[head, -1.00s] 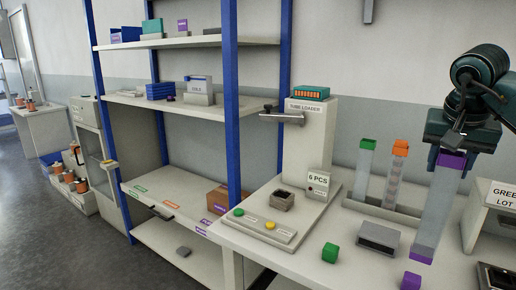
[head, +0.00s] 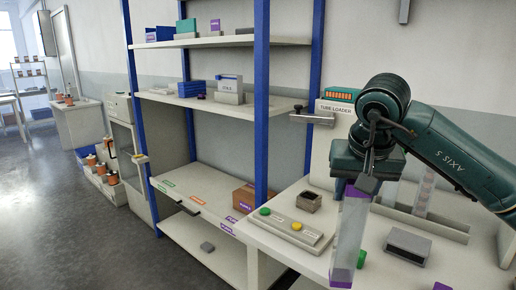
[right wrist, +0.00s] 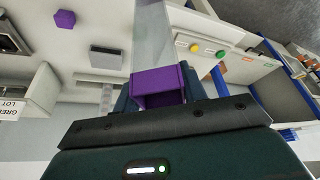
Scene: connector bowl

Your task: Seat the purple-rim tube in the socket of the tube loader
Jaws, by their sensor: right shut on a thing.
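The purple-rim tube (head: 348,240) is a clear, long square tube with a purple rim, hanging upright or slightly tilted in the head view. My right gripper (head: 362,184) is shut on it at the rim, above the front of the table. In the right wrist view the purple rim (right wrist: 160,84) sits against the gripper, and the clear body runs away from it. The tube loader (head: 335,107) stands behind, partly hidden by my right arm. Its small dark square socket (head: 308,201) is open and empty, left of the held tube. My left gripper is out of view.
A green cube (head: 361,259) is right of the tube's lower end. A grey box (head: 408,246) and a purple cube (head: 441,287) lie farther right. Blue-post shelves stand left.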

